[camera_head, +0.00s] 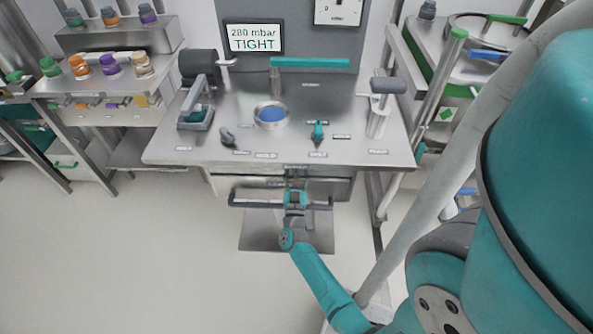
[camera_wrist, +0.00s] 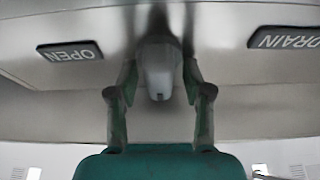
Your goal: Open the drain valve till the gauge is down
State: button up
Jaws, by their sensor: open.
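The drain valve's grey handle (camera_wrist: 158,78) shows in the wrist view under a metal edge, between an OPEN label (camera_wrist: 70,51) and a DRAIN label (camera_wrist: 285,38). My gripper (camera_wrist: 158,80) is open, with one finger on each side of the handle; I cannot tell whether they touch it. In the head view my gripper (camera_head: 295,188) is at the bench's front edge, and the handle cannot be made out there. The display (camera_head: 254,38) reads 280 mbar TIGHT. A white dial gauge (camera_head: 338,11) is partly cut off at the top; its reading is too small to tell.
The steel bench (camera_head: 215,148) carries a round port with a blue centre (camera_head: 271,115), a small teal valve (camera_head: 318,131) and a dark knob (camera_head: 227,136). A dark bar handle (camera_head: 255,201) crosses near my gripper. Side carts stand left and right; the floor at left is clear.

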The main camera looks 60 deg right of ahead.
jog(key=c, duration=0.8)
jog(key=shift+c, duration=0.2)
jog(key=shift+m, duration=0.5)
jog(key=m+g, duration=0.2)
jog(key=m, duration=0.1)
jog(key=m+g, duration=0.1)
jog(key=m, duration=0.2)
jog(key=shift+s+m+g+h, duration=0.15)
jog(key=shift+m+g+h, duration=0.15)
jog(key=shift+g, duration=0.1)
jog(key=m+g, duration=0.1)
jog(key=m, duration=0.2)
jog(key=m+g, duration=0.1)
jog(key=m, duration=0.1)
jog(key=shift+s+d+f+m+y, duration=0.1)
jog(key=shift+s+f+m+y, duration=0.1)
jog(key=shift+m+y, duration=0.2)
jog(key=m+g, duration=0.1)
jog(key=m, duration=0.1)
jog(key=m+g+y, duration=0.1)
jog(key=m, duration=0.2)
jog(key=shift+s+f, duration=0.1)
jog(key=shift+f, duration=0.05)
jog(key=shift+f+m+g+y, duration=0.15)
jog(key=shift+m+y, duration=0.3)
jog(key=shift+m, duration=0.55)
jog(key=shift+f+m+g+y, duration=0.15)
jog(key=shift+m+y, duration=0.3)
jog(key=shift+m, duration=0.55)
jog(key=shift+r, duration=0.1)
